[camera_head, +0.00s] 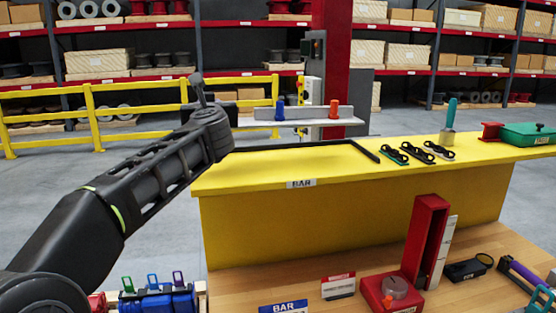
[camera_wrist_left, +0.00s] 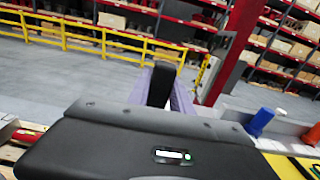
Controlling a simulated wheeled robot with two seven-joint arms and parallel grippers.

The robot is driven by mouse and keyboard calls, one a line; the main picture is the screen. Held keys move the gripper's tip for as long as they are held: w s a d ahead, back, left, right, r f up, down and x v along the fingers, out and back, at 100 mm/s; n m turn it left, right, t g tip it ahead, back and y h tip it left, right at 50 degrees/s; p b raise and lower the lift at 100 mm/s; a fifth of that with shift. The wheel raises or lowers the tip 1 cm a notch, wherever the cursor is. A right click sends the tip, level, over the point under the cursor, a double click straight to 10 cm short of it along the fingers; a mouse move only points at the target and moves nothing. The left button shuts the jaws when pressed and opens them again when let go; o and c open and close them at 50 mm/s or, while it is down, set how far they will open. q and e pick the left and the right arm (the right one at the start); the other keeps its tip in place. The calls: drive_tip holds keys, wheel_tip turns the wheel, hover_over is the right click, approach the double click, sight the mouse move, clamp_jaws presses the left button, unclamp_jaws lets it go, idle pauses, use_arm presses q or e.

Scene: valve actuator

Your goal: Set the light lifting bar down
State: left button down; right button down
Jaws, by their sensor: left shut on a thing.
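My left arm reaches over the left end of the yellow bench in the head view, and its wrist hides most of the left gripper there. In the left wrist view my left gripper (camera_wrist_left: 161,92) is shut, its lavender fingers on either side of a black piece of the light lifting bar (camera_wrist_left: 160,80). Only this short part of the bar shows clearly; the rest is hidden behind the gripper body. My right gripper is out of view.
Black-handled parts (camera_head: 412,152) and a green case (camera_head: 528,134) occupy the bench's right side. A grey ledge with blue (camera_head: 279,109) and orange (camera_head: 334,109) pieces stands behind. A red upright holder (camera_head: 427,240) stands on the wooden table in front. The bench's left-middle top is clear.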

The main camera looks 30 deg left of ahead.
use_arm(q)
wheel_tip(320, 180, down, 5)
drive_tip(key=shift+f+b, duration=0.15)
drive_tip(key=shift+b, duration=0.55)
drive_tip(key=shift+f, duration=0.35)
drive_tip(key=shift+f+b, duration=0.35)
drive_tip(key=shift+f, duration=1.6)
drive_tip(key=c, duration=1.2)
unclamp_jaws()
drive_tip(key=shift+f, duration=0.1)
drive_tip(key=shift+o, duration=0.2)
drive_tip(key=shift+s, duration=0.1)
